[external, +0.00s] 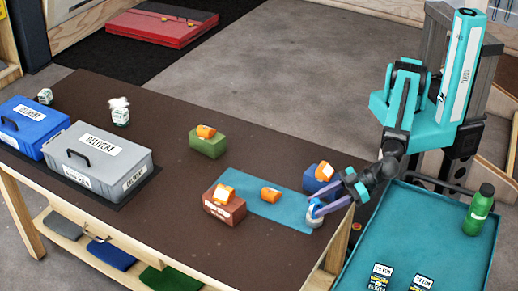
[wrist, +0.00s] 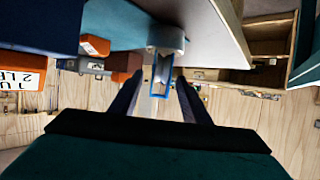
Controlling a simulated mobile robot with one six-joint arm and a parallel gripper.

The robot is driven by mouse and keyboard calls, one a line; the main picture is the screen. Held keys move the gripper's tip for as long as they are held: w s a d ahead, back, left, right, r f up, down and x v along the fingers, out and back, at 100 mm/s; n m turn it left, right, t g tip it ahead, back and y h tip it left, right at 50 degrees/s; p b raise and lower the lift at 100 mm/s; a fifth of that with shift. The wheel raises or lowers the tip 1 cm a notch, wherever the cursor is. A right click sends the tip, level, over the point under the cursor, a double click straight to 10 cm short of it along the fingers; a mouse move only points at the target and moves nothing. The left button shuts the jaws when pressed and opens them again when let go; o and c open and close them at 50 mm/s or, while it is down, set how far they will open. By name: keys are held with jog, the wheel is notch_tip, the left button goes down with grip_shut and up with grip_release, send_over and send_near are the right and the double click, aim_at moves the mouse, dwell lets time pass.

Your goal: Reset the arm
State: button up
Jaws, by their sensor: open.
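My gripper (external: 316,199) is at the right end of the table, low over the corner of the blue mat (external: 262,207). Its two fingers are apart, and they also show spread in the wrist view (wrist: 159,98). A small white round thing (external: 315,219) with a blue, frame-like part on it sits by the fingertips. In the wrist view the blue frame (wrist: 160,94) lies between the fingers with gaps on both sides, and the white round part (wrist: 166,38) is just beyond. My arm reaches down and left from its column.
A blue block (external: 317,182) with an orange item stands close behind my gripper. A red-brown block (external: 224,207), an orange roll (external: 270,194), a green block (external: 208,145) and a grey delivery box (external: 97,160) stand farther left. A green bottle (external: 478,212) stands on the teal tray (external: 420,235).

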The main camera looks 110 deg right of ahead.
aim_at(310, 210)
jog(key=shift+p+x, duration=0.35)
jog(key=shift+x, duration=1.75)
